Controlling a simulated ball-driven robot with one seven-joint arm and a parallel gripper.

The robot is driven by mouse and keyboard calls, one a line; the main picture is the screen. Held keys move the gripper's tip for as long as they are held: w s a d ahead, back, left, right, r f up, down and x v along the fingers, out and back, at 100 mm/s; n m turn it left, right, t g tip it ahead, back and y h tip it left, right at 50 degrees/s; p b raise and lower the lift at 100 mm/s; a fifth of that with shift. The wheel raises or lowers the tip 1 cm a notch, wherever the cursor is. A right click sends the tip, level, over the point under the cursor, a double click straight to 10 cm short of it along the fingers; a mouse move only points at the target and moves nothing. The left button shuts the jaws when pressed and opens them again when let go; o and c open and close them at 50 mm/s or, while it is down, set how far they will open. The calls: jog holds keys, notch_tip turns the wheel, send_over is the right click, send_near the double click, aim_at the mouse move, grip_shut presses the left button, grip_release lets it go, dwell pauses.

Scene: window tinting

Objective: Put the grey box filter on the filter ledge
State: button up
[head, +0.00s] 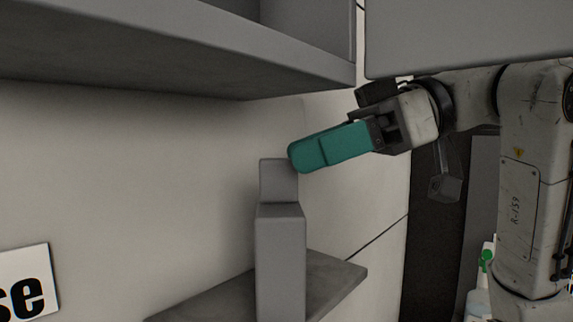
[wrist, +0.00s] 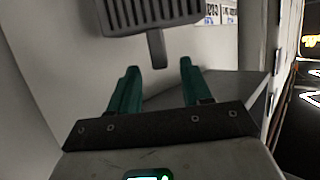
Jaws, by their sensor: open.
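The grey box filter (head: 281,250) is upright at the lower ledge in the head view, with a narrower tab on top. Its foot is cut off by the picture edge. In the wrist view its slotted body (wrist: 150,14) is at the top, with the tab pointing towards me. My gripper (head: 297,157) has teal fingers whose tips are beside the tab's top. In the wrist view the gripper (wrist: 158,72) is open and empty, with the tab's end between or just beyond the fingertips. The grey ledge (head: 335,283) juts from the wall around the filter's lower part.
A thick grey shelf (head: 180,62) hangs above the filter and left of my arm. A pale wall (head: 130,170) is behind. A white sign with black letters (head: 25,283) is at lower left. A bottle with a green top (head: 487,262) is at lower right.

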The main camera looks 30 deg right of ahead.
jog(key=v, duration=0.8)
jog(key=shift+b, duration=0.4)
